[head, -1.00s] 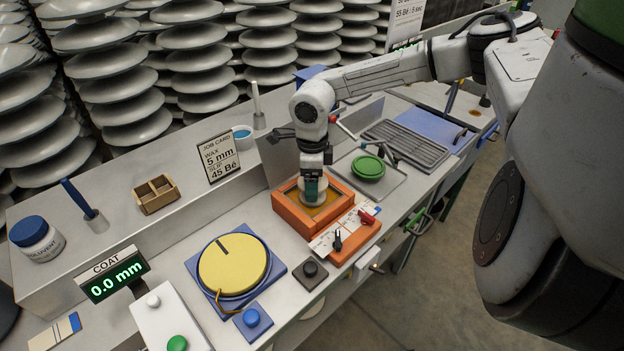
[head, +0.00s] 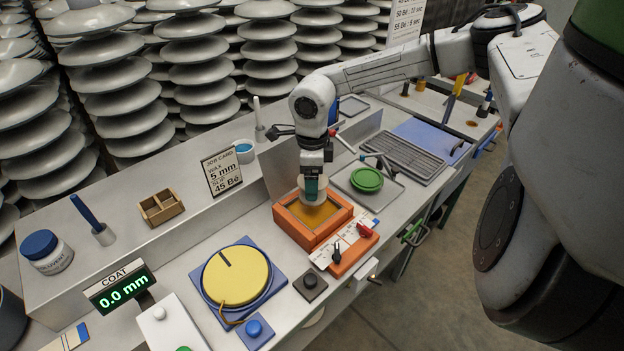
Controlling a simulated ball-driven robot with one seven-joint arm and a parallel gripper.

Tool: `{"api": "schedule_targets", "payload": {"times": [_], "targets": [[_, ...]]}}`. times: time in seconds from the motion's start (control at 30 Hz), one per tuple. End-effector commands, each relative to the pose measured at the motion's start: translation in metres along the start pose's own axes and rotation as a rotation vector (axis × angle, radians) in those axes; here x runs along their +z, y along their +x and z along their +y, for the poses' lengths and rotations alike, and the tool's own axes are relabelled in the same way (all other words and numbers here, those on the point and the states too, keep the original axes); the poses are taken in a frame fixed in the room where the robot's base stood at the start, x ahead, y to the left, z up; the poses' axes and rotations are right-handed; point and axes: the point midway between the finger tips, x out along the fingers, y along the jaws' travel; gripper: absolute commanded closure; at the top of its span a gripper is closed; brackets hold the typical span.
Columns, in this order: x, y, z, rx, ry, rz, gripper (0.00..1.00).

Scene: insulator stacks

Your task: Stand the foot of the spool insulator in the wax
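The spool insulator (head: 321,194) is a small pale, round piece, upright at the orange-framed wax bath. My gripper (head: 312,186) comes down from above and is shut on it; its teal finger parts hide much of the insulator. The insulator is over the back part of the wax (head: 318,216), which is amber and shows bare in front of it. It looks held above the wax, but I cannot tell exactly how far. The foot's underside is hidden. The orange wax bath (head: 293,234) sits at the bench's middle.
A control panel with red and black knobs (head: 350,247) is in front of the bath. A green dish (head: 367,180) stands on a tray to the right. A yellow turntable (head: 236,276) is front left. The job card (head: 222,172) reads wax 5 mm; the coat display (head: 122,290) reads 0.0 mm.

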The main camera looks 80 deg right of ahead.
Motion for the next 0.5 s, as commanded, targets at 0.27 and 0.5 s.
{"api": "schedule_targets", "payload": {"times": [0.27, 0.5], "targets": [[0.0, -0.018, 0.0, -0.001, 0.0, -0.001, 0.51], [0.0, -0.031, 0.0, 0.0, 0.0, -0.001, 0.51]]}}
